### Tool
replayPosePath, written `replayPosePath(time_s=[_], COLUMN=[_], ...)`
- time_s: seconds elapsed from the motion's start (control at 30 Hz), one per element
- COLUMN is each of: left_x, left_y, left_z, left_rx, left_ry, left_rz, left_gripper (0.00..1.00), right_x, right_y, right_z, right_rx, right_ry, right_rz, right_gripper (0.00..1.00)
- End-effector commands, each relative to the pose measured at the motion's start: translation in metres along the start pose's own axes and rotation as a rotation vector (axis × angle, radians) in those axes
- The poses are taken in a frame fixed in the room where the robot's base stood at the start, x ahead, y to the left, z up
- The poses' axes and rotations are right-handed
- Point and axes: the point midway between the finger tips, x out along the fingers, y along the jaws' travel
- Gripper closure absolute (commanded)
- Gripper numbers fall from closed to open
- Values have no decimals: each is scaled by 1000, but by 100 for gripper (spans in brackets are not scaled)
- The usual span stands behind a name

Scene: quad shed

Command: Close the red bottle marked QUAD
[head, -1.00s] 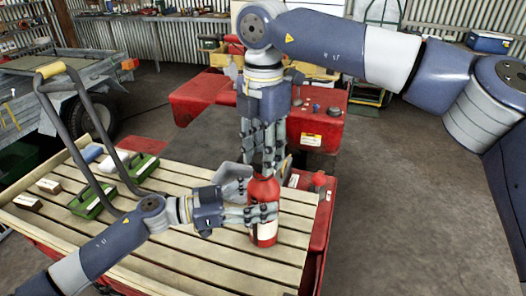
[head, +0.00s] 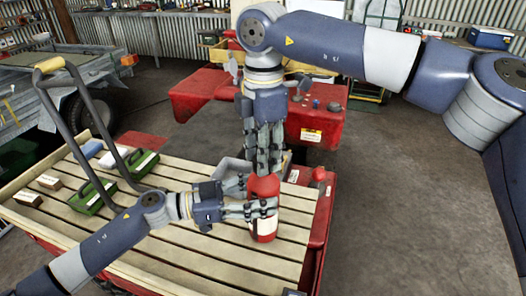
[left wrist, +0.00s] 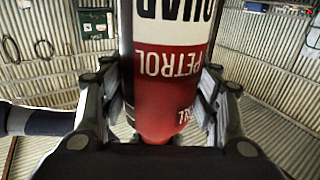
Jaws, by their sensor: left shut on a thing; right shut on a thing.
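The red bottle (head: 263,230), with a white label band, is upright over the slatted wooden deck (head: 180,251), near its right side. In the left wrist view the bottle (left wrist: 168,100) fills the middle, with QUAD and PETROL upside down on its label. My left gripper (head: 262,209) is shut around the bottle's body from the left. My right gripper (head: 263,168) points down from above, its fingers closed right at the bottle's top. What it holds there, likely the cap, is hidden by the fingers. I cannot tell whether the cap touches the bottle's neck.
Green boxes with handles (head: 143,164), small brown blocks (head: 28,199) and a pale blue item (head: 87,149) lie on the deck's left part. A red machine part (head: 318,132) stands behind. Deck in front is clear.

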Motion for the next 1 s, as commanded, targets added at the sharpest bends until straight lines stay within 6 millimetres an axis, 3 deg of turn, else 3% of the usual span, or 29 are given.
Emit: replayPosePath(time_s=[0.3,0.5,0.9,1.0], left_x=[0,0,0,0], left_y=[0,0,0,0], left_z=[0,0,0,0], left_rx=[1,1,0,0], left_ry=[-1,-1,-1,-1], left_rz=[0,0,1,1], left_gripper=[100,100,100,100], right_x=[-1,-1,0,0], right_y=[1,1,1,1], right_z=[0,0,0,0], right_rx=[531,793,866,865], right_ry=[-4,-5,-1,-1], right_rz=[5,7,6,6], right_gripper=[73,73,73,47])
